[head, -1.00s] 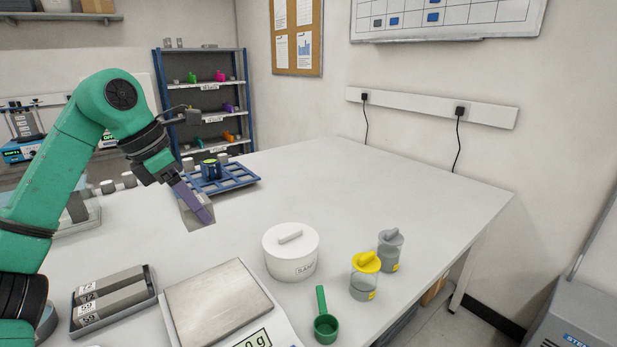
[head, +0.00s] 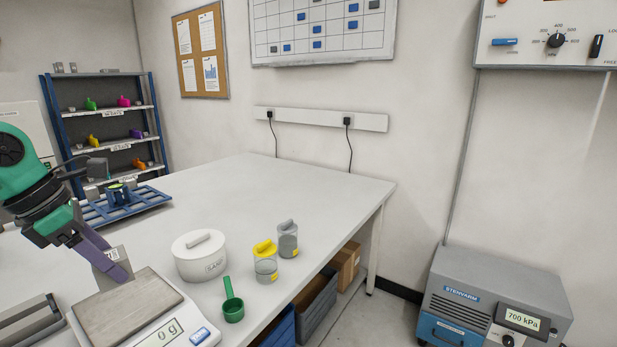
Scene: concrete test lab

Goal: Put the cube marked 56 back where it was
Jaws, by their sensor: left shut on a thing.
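My left gripper (head: 120,268), with purple fingers, is shut on a grey cube (head: 112,254) with a small pale label. The label is too small to read for certain. The cube is near the back edge of the weighing scale (head: 128,306), and I cannot tell whether it touches anything. The scale's plate looks empty and its display reads 0 g. My right gripper is out of view.
A white SAND pot (head: 200,262), a green scoop (head: 232,305), a yellow-lidded jar (head: 265,266) and a grey-lidded jar (head: 288,240) stand right of the scale. A blue rack (head: 150,200) stands behind. The table's far right is clear.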

